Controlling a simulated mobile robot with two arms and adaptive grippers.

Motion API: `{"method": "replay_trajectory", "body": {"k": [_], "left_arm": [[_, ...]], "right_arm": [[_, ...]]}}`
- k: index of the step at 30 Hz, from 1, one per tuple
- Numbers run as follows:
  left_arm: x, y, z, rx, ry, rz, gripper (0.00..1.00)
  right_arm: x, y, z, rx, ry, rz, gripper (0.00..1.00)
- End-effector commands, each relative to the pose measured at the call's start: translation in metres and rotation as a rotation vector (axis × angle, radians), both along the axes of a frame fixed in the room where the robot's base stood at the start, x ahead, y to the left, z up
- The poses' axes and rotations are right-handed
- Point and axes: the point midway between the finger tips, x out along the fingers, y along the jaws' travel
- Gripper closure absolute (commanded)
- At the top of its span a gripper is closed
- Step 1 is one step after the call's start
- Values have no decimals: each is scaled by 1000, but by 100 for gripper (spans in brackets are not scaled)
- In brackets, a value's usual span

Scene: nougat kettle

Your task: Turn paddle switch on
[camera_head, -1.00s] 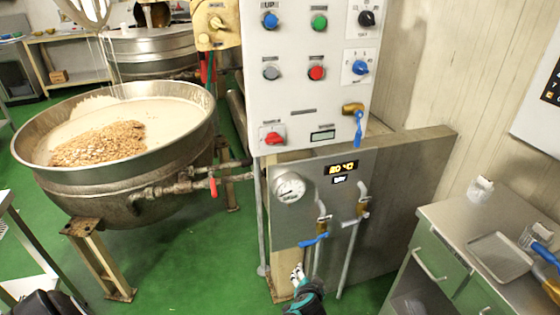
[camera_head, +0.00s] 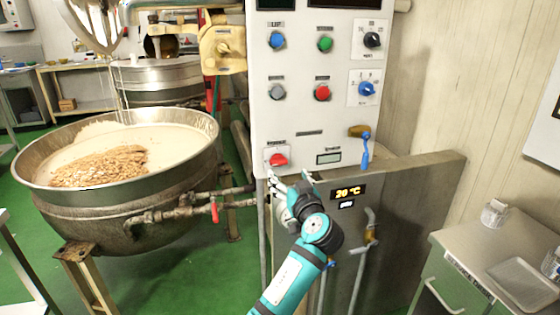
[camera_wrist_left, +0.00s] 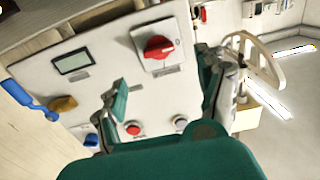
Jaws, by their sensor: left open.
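The paddle switch appears to be the red rotary knob (camera_head: 277,159) on a small white plate at the lower left of the white control panel (camera_head: 310,112). In the left wrist view the red knob (camera_wrist_left: 157,47) shows large near the top middle, its handle slightly tilted. My left gripper (camera_head: 291,180) is just below the knob in the head view, apart from it as far as I can tell. In the left wrist view my left gripper (camera_wrist_left: 166,84) is open and empty, with the knob above the gap between its fingers. My right gripper is not in view.
A small display (camera_head: 328,158) and a blue-handled valve (camera_head: 365,150) sit right of the knob. Blue, green, grey and red buttons (camera_head: 322,93) are higher up. A large kettle (camera_head: 118,200) of nougat stands left, a steel bench (camera_head: 480,250) right.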

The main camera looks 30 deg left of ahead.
Motion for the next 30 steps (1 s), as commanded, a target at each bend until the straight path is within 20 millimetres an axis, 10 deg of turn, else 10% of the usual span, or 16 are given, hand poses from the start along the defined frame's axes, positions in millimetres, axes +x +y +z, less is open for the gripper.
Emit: {"method": "replay_trajectory", "body": {"k": [12, 25, 30], "left_arm": [[50, 58, 1, 1, 2, 0, 27], [58, 67, -1, 0, 1, -1, 27], [57, 67, -1, 0, 1, -1, 47]], "right_arm": [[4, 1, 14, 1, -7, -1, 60], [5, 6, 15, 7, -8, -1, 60], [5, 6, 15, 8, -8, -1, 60]]}}
